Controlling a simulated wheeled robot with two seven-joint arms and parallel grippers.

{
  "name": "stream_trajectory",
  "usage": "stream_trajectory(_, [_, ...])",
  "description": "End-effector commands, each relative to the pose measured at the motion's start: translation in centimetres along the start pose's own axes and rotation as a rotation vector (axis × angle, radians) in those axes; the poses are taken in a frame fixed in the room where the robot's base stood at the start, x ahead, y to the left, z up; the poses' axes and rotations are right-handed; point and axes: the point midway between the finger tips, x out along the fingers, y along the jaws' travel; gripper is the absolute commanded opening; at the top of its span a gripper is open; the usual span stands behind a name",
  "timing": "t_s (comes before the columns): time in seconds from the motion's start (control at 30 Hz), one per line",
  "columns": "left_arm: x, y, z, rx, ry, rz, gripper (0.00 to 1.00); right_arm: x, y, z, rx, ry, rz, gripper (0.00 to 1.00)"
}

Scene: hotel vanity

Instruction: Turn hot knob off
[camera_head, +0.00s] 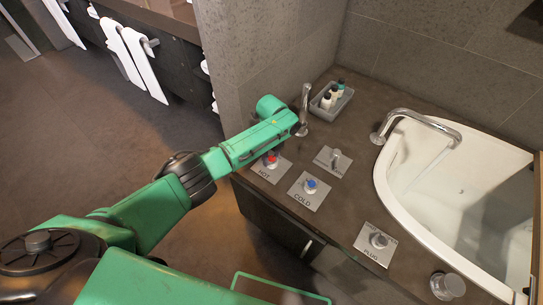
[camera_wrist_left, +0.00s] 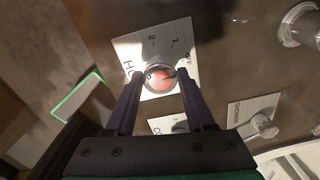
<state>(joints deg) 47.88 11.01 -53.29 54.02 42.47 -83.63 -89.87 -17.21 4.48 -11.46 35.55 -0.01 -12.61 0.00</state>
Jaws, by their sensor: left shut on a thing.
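The hot knob (camera_wrist_left: 160,78) is a round metal knob with a red top and a dark pointer line. It stands on a square plate marked HOT with numbers. In the wrist view my left gripper (camera_wrist_left: 159,84) has one finger on each side of the knob and is shut on it. The pointer line slants toward the upper right of the plate. In the head view the knob's red top (camera_head: 271,159) shows just below my green left arm, which hides much of the gripper. My right gripper is not in view.
The blue-topped cold knob (camera_head: 311,185) sits beside it. A shower knob (camera_head: 337,159) and a plug knob (camera_head: 379,240) are also on the dark counter. A grey tray of bottles (camera_head: 331,100), a curved faucet (camera_head: 418,118) and a white tub (camera_head: 385,172) lie to the right.

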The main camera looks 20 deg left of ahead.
Motion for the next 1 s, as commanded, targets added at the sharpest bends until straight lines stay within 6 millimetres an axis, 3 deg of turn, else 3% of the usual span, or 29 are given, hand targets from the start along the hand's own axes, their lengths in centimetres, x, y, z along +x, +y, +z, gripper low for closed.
stream_trajectory(0.5, [-0.09, -0.10, -0.06, 0.021, 0.002, -0.003, 0.00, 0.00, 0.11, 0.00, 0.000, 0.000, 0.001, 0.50])
stream_trajectory(0.53, [-0.09, -0.10, -0.06, 0.021, 0.002, -0.003, 0.65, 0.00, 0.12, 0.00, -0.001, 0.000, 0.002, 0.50])
stream_trajectory(0.6, [-0.08, -0.08, -0.05, 0.021, 0.001, -0.002, 0.84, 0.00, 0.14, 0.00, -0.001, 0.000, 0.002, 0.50])
stream_trajectory(0.87, [-0.05, -0.04, -0.03, 0.021, 0.001, -0.001, 0.84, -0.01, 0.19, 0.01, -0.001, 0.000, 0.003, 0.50])
stream_trajectory(1.0, [-1.02, -0.07, -0.03, 0.021, 0.001, -0.002, 0.84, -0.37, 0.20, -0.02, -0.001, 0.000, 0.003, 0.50])
